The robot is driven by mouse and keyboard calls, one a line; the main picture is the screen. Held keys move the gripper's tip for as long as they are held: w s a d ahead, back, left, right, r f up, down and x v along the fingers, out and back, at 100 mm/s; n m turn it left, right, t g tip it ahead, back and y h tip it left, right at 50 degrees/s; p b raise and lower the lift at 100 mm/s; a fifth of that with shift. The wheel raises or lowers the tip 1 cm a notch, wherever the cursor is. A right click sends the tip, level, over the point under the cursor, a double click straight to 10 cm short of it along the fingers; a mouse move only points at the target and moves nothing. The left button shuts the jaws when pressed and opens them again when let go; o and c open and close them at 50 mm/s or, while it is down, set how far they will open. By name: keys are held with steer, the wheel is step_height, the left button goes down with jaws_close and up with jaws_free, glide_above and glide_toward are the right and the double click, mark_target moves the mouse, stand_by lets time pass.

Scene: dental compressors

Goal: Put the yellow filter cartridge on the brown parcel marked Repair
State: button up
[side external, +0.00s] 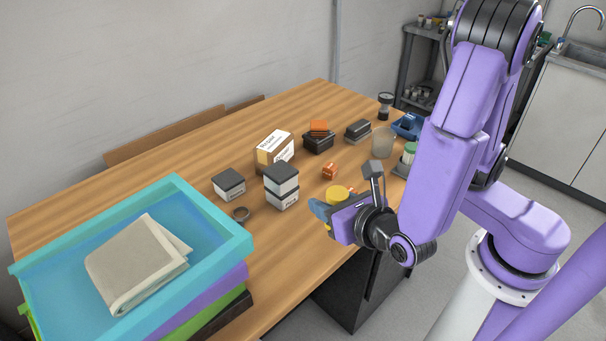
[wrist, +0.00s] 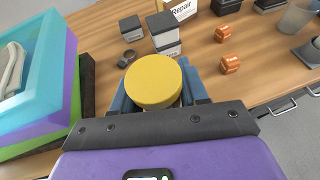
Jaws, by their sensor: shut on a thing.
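The yellow filter cartridge (wrist: 153,80) is round with a flat top and sits between the blue fingers of my gripper (wrist: 157,98). It also shows in the side view (side external: 337,192). My gripper (side external: 328,209) is shut on it near the table's front edge. The cartridge's lower part is hidden, so I cannot tell its clearance from the table. The brown parcel (side external: 274,150) stands farther back on the table, with a white label. The word Repair reads on it in the wrist view (wrist: 181,10), where its top is cut off. My gripper is apart from the parcel.
Stacked grey boxes (side external: 282,185) stand between my gripper and the parcel. A dark-lidded box (side external: 229,184) and black ring (side external: 240,214) lie left. A black container with an orange piece (side external: 319,128) stands right of the parcel. Stacked trays (side external: 215,206) fill the left end.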

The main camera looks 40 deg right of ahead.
steer(key=w+d+r+m+g+h, duration=0.25)
steer(key=w+d+r, duration=0.35)
steer(key=w, duration=0.4)
steer(key=w+d+r+m+g+h, duration=0.1)
steer(key=w+d+r+m+h, duration=0.25)
steer(key=w+d, duration=0.6)
glide_above(274, 137)
steer(key=shift+h, duration=0.3)
steer(key=f, duration=0.9)
steer(key=shift+s+f, duration=0.25)
steer(key=shift+f, duration=0.15)
steer(key=shift+w+f, duration=0.2)
steer(key=shift+f, duration=1.55)
steer(key=shift+f, duration=0.15)
steer(key=o, duration=1.1)
steer(key=shift+c, duration=0.2)
